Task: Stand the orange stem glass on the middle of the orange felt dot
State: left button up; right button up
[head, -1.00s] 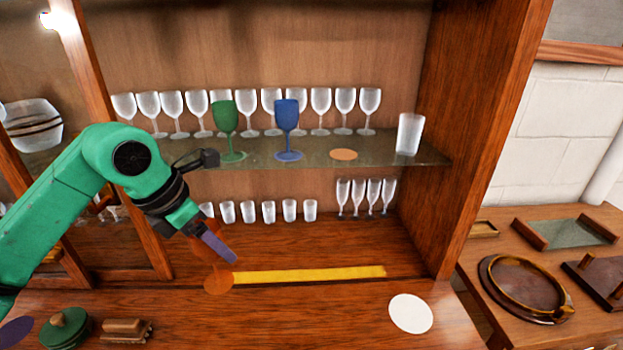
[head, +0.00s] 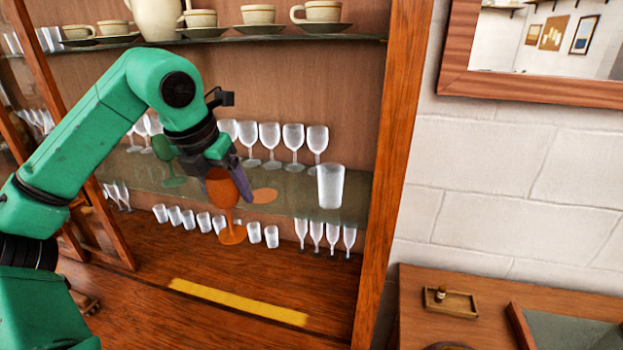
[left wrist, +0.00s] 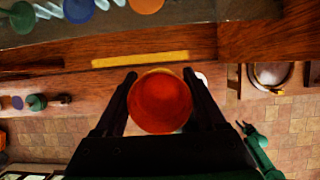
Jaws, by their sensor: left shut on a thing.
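My left gripper (head: 226,184) is shut on the orange stem glass (head: 231,232), which hangs upright, its foot below the edge of the glass shelf. In the left wrist view the glass's round bowl (left wrist: 160,101) sits between the two fingers. The orange felt dot (head: 265,195) lies on the glass shelf, just right of and beyond the gripper. The dot also shows at the top of the left wrist view (left wrist: 147,5).
A green stem glass (head: 166,158) stands left on the shelf. A blue one (left wrist: 78,9) is hidden by my arm in the head view. Clear stem glasses (head: 293,140) line the back. A frosted tumbler (head: 330,187) stands right of the dot. A cup shelf (head: 230,42) runs above.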

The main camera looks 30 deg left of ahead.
pick_arm(q)
jog(key=w+a+p, duration=0.2)
jog(key=w+p, duration=0.1)
jog(key=w, duration=0.2)
jog(key=w+a+f+p, duration=0.1)
jog(key=w+a+p, duration=0.1)
jog(key=w+p, duration=0.2)
jog(key=w+a+f+p, duration=0.1)
jog(key=w+a+p, duration=0.2)
jog(key=w, duration=0.3)
jog(key=shift+w+p, duration=0.3)
jog(key=shift+w, duration=0.1)
pick_arm(e)
notch_tip(320, 180, up, 11)
jog(key=a, duration=0.1)
jog(key=shift+s+a, duration=0.25)
jog(key=shift+a, duration=0.05)
